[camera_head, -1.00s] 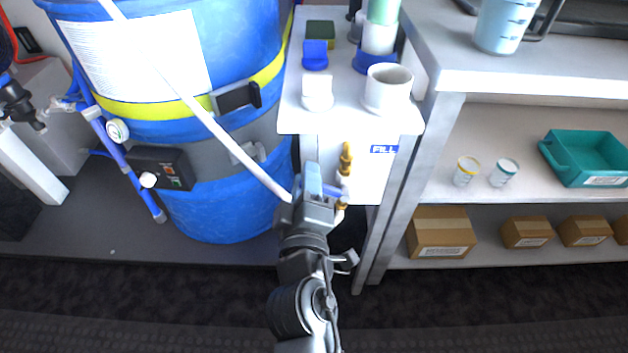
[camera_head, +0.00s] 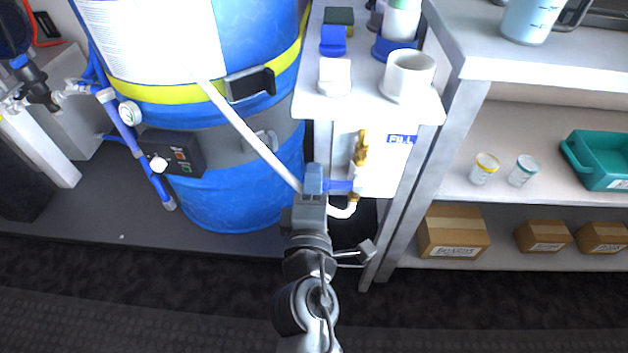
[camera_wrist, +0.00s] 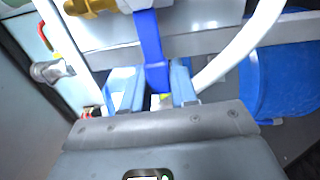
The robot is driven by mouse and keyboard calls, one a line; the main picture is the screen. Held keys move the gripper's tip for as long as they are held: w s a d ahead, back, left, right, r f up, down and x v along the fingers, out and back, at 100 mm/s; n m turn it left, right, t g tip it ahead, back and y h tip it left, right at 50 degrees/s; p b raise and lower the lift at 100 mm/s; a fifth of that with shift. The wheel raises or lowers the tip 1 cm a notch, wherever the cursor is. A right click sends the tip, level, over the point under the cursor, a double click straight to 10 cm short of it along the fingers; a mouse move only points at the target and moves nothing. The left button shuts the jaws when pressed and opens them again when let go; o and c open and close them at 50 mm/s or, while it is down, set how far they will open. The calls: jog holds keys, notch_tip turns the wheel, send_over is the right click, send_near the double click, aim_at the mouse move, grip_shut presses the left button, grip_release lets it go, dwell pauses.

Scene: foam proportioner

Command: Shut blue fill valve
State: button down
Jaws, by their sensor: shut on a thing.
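The fill valve is a brass fitting (camera_head: 360,150) beside the blue FILL label (camera_head: 401,139) on the white stand's front; it also shows at the top of the wrist view (camera_wrist: 90,6). Its blue lever handle (camera_head: 341,186) sticks out sideways to the left from the lower brass part. In the wrist view the blue handle (camera_wrist: 151,45) runs down from the fitting to between my fingers. My gripper (camera_head: 315,178) is shut on the handle's end; its light blue fingers (camera_wrist: 155,85) stand either side of it. The handle's tip is partly hidden between the fingers.
A large blue drum (camera_head: 235,195) stands close on the left. A white hose (camera_head: 245,130) slants down past my gripper. The white stand (camera_head: 320,108) holds cups and caps above. A shelf post (camera_head: 425,190) stands close on the right.

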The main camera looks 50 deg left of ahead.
jog(key=shift+f, duration=0.1)
jog(key=c, duration=1)
grip_release()
jog(key=shift+o, duration=0.2)
jog(key=p+v, duration=0.1)
jog(key=v, duration=0.7)
